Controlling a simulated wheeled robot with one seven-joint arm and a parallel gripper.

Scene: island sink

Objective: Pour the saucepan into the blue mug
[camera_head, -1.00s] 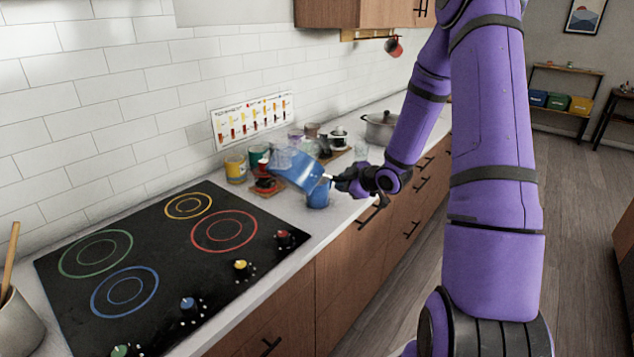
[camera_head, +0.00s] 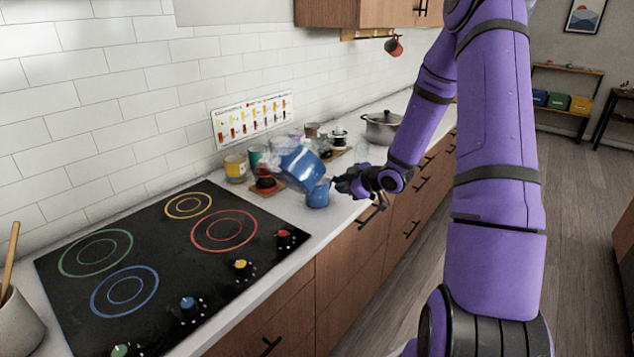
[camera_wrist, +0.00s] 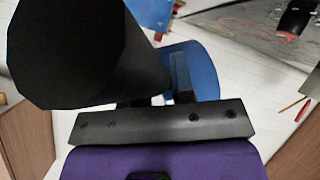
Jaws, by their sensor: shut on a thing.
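I cannot tell whether anything flows into the mug. In the wrist view, a dark handle-like shape fills the upper left and a blue surface (camera_wrist: 205,72) shows behind my gripper's fingers.
A black cooktop (camera_head: 150,255) with coloured rings lies to the left. A grey pot (camera_head: 382,128) stands farther back. The counter's front edge is close to the mug.

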